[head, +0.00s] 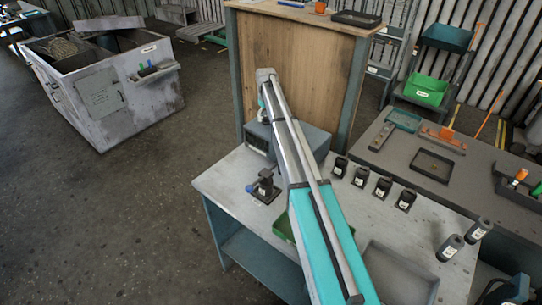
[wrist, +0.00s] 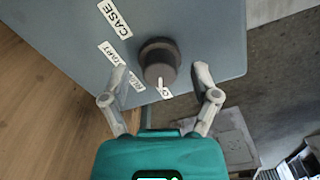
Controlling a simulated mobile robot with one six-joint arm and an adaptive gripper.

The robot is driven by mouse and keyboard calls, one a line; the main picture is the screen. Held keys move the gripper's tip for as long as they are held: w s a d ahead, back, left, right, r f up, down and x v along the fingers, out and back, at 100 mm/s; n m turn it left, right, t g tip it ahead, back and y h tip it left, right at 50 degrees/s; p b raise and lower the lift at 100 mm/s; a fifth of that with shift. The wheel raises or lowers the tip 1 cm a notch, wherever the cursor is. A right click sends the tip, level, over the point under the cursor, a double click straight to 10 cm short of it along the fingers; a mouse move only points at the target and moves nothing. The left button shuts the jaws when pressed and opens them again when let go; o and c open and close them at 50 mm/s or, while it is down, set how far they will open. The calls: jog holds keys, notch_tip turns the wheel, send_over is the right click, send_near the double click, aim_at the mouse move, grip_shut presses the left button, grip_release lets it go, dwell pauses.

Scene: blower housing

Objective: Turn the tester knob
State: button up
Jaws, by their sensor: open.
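The tester (head: 318,138) is a grey-blue box at the back of the workbench, partly hidden by my arm in the head view. In the wrist view its face (wrist: 215,35) fills the upper middle. The round dark tester knob (wrist: 158,58) sticks out of that face, with a pale pointer mark at its lower edge. My gripper (wrist: 160,76) is open, its fingertips spread to the left and right of the knob with a visible gap on each side. Whether the fingertips reach the knob's depth I cannot tell. In the head view the gripper is mostly hidden behind the arm.
White labels, one reading CASE (wrist: 115,19), sit left of the knob. A small dark fixture (head: 265,187) stands on the workbench (head: 228,180) left of my arm. Several dark cups stand to the right. A wooden panel (head: 290,60) rises behind the tester.

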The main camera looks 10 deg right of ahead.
aim_at(267, 117)
jog(key=m, duration=1.7)
jog(key=shift+m, duration=0.4)
notch_tip(267, 117, up, 14)
jog(key=p, duration=1.4)
jog(key=s+a+f+n+b, duration=0.1)
jog(key=s+f+n+b, duration=0.2)
jog(key=s, duration=0.6)
jog(key=s+a+f+n+b, duration=0.2)
jog(key=s+f+n+b, duration=0.1)
jog(key=s, duration=0.6)
jog(key=s+a+f+n+b, duration=0.2)
jog(key=s+f+n+b, duration=0.1)
jog(key=s, duration=0.7)
jog(key=shift+a+f, duration=0.1)
jog(key=shift+a, duration=0.05)
jog(key=shift+s+a+f+n+b, duration=0.1)
jog(key=shift+s+f+n+b, duration=0.15)
jog(key=shift+s+n, duration=0.4)
jog(key=shift+r, duration=0.1)
